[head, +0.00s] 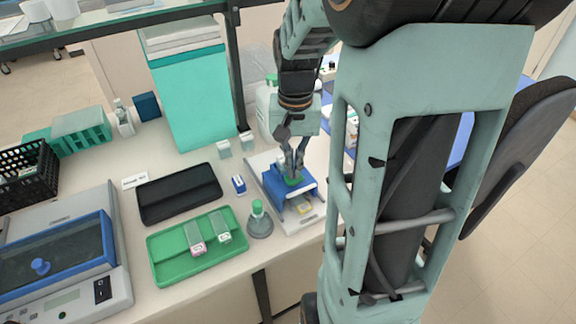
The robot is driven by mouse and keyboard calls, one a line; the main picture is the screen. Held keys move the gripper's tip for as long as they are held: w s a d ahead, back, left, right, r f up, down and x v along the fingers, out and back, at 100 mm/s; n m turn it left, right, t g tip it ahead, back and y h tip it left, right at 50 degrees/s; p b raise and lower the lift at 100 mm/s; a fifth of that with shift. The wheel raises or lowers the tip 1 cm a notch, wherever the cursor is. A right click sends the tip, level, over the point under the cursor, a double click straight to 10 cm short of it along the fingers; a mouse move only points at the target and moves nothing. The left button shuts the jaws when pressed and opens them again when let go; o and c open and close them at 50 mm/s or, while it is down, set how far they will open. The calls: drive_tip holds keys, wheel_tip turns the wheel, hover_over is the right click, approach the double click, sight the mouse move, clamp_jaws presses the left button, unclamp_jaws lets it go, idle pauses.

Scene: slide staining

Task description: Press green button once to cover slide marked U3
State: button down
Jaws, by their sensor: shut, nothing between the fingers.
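My gripper (293,172) is shut and points down at the top of a blue and white device (310,189). Its fingertips are at a green button (293,181) on the device's top and partly hide it. I cannot tell whether they touch or press it. A slide (303,208) with a yellowish end lies in the device's front opening; its marking is too small to read. A green tray (165,269) to the left holds two slides, one with a pink end (196,242) and one with a pale end (223,228).
A green-capped bottle on a grey base (260,223) stands just left of the device. A small blue and white box (239,184) and a black tray (178,195) lie further left. A large blue-lidded instrument (60,255) fills the left front. My arm hides the right side.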

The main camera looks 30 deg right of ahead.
drive_tip(key=shift+r+p, duration=2.05)
drive_tip(key=shift+r, duration=0.8)
